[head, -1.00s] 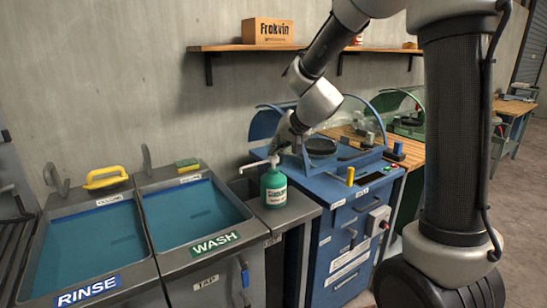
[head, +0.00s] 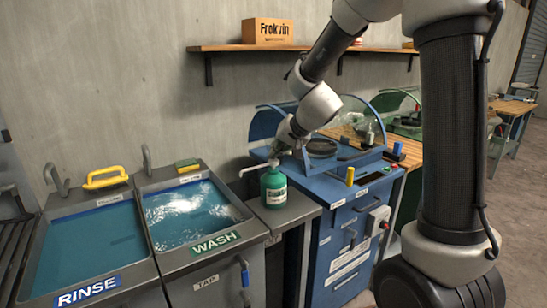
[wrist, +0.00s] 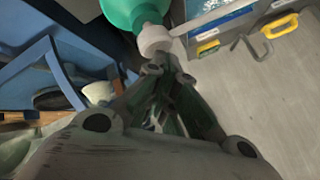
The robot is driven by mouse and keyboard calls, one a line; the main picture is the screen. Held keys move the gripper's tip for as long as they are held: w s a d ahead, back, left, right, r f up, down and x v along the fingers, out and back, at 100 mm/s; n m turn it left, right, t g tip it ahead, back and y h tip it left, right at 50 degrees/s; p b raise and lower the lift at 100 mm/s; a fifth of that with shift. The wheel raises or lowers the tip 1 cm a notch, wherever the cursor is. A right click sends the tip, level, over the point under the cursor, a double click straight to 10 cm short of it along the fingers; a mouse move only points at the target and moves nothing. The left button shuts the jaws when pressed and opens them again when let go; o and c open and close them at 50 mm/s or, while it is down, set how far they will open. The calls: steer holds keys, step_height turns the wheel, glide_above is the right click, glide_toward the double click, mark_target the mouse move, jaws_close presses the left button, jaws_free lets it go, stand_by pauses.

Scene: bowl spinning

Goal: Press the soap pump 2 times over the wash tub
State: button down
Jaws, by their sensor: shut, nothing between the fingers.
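A green soap bottle (head: 274,190) with a white pump head stands upright on the grey counter, just right of the wash tub (head: 243,211). Its white nozzle (head: 252,169) points left toward the tub. My gripper (head: 276,157) is shut and empty, with its fingertips at the top of the pump; the head view does not clearly show whether they touch. In the wrist view, the closed fingertips (wrist: 160,64) are right by the white pump head (wrist: 154,40), with the green bottle (wrist: 122,12) beyond. The wash tub's blue water has a bright white, frothy patch.
The rinse tub (head: 62,282) with calm blue water is at the left. A yellow-handled brush (head: 104,178) and a green-and-yellow sponge (head: 187,163) sit behind the tubs. A blue cabinet (head: 345,240) with a clear hood stands close right of the bottle.

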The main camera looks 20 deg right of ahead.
stand_by(0.3)
steer(key=shift+r, duration=1.25)
steer(key=shift+r, duration=2.5)
step_height(320, 180, up, 4)
steer(key=shift+f, duration=0.1)
steer(key=shift+f, duration=4.4)
